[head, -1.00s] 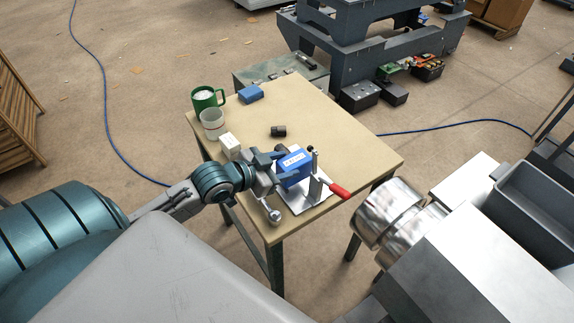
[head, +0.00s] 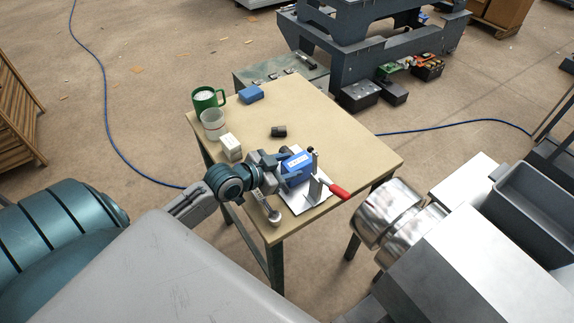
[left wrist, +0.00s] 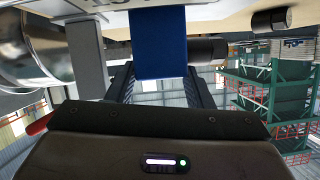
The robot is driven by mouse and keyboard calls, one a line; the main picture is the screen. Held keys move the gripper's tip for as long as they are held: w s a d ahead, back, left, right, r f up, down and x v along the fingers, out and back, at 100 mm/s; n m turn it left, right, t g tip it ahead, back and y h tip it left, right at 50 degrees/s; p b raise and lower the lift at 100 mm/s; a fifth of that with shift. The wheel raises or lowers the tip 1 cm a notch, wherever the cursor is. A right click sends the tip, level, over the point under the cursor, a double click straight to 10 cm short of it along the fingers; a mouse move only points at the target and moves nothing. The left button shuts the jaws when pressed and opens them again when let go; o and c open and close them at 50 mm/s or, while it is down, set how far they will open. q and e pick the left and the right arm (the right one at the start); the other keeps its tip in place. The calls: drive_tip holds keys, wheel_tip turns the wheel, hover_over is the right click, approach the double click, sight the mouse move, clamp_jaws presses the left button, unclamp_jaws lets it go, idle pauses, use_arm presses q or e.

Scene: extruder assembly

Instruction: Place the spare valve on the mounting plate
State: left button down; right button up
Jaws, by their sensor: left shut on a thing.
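The blue spare valve (head: 297,161), a block with pale lettering, is held over the silver mounting plate (head: 318,198) near the table's front right corner. In the left wrist view the blue valve (left wrist: 160,42) sits between the fingers, with a dark cylinder (left wrist: 208,50) beside it. My left gripper (head: 284,172) is shut on the valve from the left. I cannot tell whether the valve touches the plate. An upright metal post and a red handle (head: 339,191) stand at the plate. The gripper hides part of the valve and plate. My right gripper is not in view.
A small black cylinder (head: 278,131) lies mid-table. A white block (head: 230,147), a pale cup (head: 213,124), a green mug (head: 206,100) and another blue block (head: 251,93) stand along the left and back. A shiny round-ended metal piece (head: 273,216) is near the front edge. The right tabletop is clear.

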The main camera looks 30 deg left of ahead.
use_arm(q)
drive_tip(key=c, duration=0.7)
unclamp_jaws()
drive_tip(key=shift+f, duration=0.1)
drive_tip(key=shift+c, duration=0.2)
drive_tip(key=shift+o, duration=0.3)
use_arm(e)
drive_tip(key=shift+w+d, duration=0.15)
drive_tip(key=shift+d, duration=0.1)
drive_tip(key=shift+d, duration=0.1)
use_arm(q)
drive_tip(key=p+v, duration=0.1)
drive_tip(key=v, duration=0.2)
drive_tip(key=p+v, duration=0.2)
drive_tip(key=v, duration=0.2)
drive_tip(key=p+v, duration=0.2)
drive_tip(key=v, duration=0.1)
drive_tip(key=shift+s+r, duration=0.1)
drive_tip(key=shift+r, duration=0.35)
drive_tip(key=shift+s+a+p, duration=0.3)
drive_tip(key=shift+s+p, duration=0.55)
drive_tip(key=shift+p, duration=0.1)
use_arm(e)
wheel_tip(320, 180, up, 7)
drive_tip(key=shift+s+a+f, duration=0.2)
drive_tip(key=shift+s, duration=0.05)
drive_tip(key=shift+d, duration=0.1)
